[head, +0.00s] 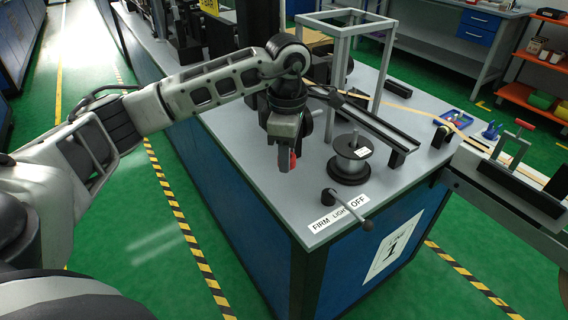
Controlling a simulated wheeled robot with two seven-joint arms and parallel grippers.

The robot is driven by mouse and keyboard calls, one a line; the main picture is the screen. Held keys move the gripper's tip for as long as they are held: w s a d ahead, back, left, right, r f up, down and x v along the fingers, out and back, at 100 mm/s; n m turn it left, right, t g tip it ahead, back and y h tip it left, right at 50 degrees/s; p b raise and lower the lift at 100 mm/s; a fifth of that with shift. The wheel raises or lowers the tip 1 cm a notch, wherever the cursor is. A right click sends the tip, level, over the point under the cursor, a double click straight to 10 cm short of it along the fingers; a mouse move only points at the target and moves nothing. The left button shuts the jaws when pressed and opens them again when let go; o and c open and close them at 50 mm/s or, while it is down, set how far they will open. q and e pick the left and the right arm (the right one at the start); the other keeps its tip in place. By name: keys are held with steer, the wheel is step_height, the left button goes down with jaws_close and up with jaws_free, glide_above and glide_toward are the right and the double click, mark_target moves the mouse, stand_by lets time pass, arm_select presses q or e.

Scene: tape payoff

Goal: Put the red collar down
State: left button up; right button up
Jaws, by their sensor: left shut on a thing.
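My left gripper (287,160) points down over the near left part of the grey bench top (265,195). It is shut on the red collar (292,160), of which only a small red part shows beside the dark fingers. The rest of the collar is hidden by the gripper. I cannot tell whether the collar touches the bench top. A grey spool on a dark round base (350,165) stands just to the right of the gripper, apart from it. My right gripper is not in view.
A lever with a dark knob (347,208) sits at the bench's front corner by a "FIRM LIGHT OFF" label (338,214). A grey frame (340,75) and a dark rail (375,122) stand behind. A blue tray (455,119) lies at right. Bare bench top shows left of the lever.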

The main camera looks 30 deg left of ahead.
mark_target(284, 179)
arm_select(q)
steer(key=shift+w+a+f, duration=0.3)
steer(key=shift+a+f, duration=0.05)
steer(key=shift+f, duration=0.2)
steer(key=shift+w+a+f, duration=0.3)
steer(key=shift+f, duration=0.25)
steer(key=f, duration=0.1)
steer(key=f+p, duration=0.1)
steer(key=f, duration=0.1)
steer(key=shift+w+a+f, duration=0.1)
steer(key=shift+w+a, duration=0.1)
steer(key=shift+f, duration=0.2)
steer(key=shift+f, duration=0.2)
steer(key=o, duration=1)
steer(key=shift+c, duration=0.2)
steer(key=shift+r, duration=0.1)
